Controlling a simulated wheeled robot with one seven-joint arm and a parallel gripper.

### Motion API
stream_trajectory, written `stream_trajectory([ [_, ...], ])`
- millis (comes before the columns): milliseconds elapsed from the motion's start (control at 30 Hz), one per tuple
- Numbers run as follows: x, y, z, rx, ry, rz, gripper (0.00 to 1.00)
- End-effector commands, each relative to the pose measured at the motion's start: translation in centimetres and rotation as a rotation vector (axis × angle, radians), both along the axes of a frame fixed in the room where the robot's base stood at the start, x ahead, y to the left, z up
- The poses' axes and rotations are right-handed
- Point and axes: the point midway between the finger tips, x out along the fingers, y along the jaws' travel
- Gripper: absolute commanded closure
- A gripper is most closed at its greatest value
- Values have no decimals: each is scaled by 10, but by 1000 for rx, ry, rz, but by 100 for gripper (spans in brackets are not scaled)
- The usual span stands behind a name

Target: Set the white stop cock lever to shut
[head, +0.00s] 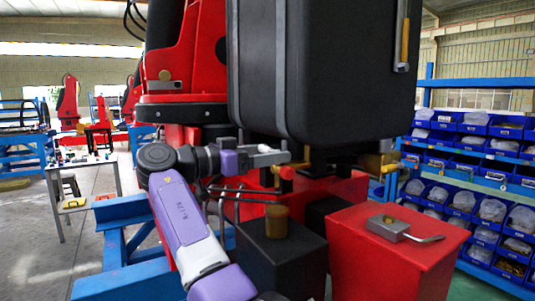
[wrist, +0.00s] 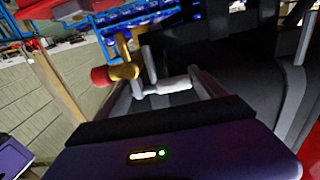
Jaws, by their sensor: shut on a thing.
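The white stop cock lever (wrist: 174,86) shows between my gripper's fingers in the wrist view. It sits beside a brass valve body (wrist: 124,71) with a red end (wrist: 101,77). My gripper (wrist: 160,90) is shut on the lever. In the head view my gripper (head: 283,157) reaches in from the left, under the big black case, to the brass valve (head: 303,165) and its red end (head: 287,173). The lever is mostly hidden by my fingers there, and its exact angle is hard to tell.
The black case (head: 320,70) hangs close above my gripper. A black box (head: 280,260) with a brass knob (head: 277,221) and a red box (head: 390,262) with a grey lever unit (head: 388,227) stand below. Blue bin shelves (head: 470,190) are at the right.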

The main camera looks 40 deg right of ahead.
Motion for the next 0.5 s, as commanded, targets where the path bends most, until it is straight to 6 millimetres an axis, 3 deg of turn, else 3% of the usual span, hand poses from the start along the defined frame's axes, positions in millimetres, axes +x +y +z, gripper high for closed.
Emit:
stream_trajectory([
  [200,-1,-2,-2,3,5,-4,94],
  [233,-1,-2,-2,3,5,-4,19],
  [333,-1,-2,-2,3,5,-4,0],
  [500,0,-1,-1,2,3,-2,0],
])
